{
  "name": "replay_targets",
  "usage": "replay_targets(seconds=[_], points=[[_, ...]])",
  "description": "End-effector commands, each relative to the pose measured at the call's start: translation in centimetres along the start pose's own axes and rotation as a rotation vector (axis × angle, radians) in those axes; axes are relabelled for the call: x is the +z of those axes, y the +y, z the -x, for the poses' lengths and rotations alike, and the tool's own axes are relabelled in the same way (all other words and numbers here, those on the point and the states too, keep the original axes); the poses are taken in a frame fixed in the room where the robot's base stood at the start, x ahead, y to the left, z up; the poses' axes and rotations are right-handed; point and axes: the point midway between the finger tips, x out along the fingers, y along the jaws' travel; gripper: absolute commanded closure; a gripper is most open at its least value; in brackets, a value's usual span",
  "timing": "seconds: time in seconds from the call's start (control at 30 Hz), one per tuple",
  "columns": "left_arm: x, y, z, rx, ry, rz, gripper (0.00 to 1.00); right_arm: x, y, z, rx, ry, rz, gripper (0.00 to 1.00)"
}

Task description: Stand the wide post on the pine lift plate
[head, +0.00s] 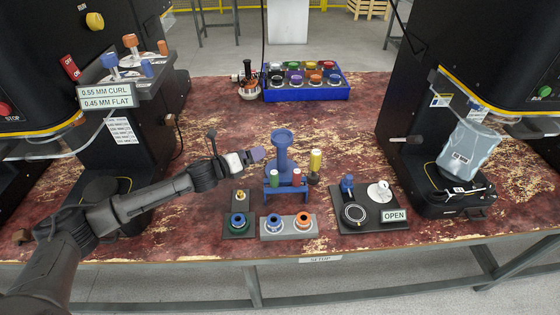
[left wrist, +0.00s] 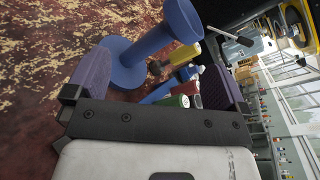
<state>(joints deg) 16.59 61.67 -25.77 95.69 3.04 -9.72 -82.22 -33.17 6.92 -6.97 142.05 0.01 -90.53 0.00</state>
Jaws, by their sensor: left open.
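A blue post (head: 283,153) with a broad round head and base, apparently the wide post, stands upright mid-table. In the left wrist view the blue post (left wrist: 150,42) lies ahead of and partly between the fingers, not gripped. My left gripper (head: 256,155) is open and empty, just left of the post's upper part; its purple fingers (left wrist: 158,64) are spread. My right gripper is not in view.
A blue rack (head: 287,190) with green and red rolls stands before the post, a yellow cylinder (head: 315,162) right of it. A grey plate (head: 274,227) with rings and an OPEN board (head: 366,217) lie in front. A blue tray (head: 306,93) is behind. Black machines flank the table.

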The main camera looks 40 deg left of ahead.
Motion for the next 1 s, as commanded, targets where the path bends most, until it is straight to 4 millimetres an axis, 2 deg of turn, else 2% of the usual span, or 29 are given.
replay_targets(seconds=[0.1, 0.2, 0.4, 0.57, 1.0], points=[[0.9, 0.6, 0.3, -0.123, 0.005, -0.259, 0.00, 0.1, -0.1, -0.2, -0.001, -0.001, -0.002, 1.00], [1.5, 0.7, 0.8, -0.211, -0.006, -0.431, 0.00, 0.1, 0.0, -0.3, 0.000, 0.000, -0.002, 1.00], [2.2, 0.9, 1.6, -0.312, -0.036, -0.629, 0.00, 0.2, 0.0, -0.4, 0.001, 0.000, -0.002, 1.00], [2.3, 0.7, 1.1, -0.336, -0.048, -0.673, 0.00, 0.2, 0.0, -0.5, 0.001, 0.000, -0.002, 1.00], [2.0, -1.2, -4.1, -0.338, -0.049, -0.673, 0.00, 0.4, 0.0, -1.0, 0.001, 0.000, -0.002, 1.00]])
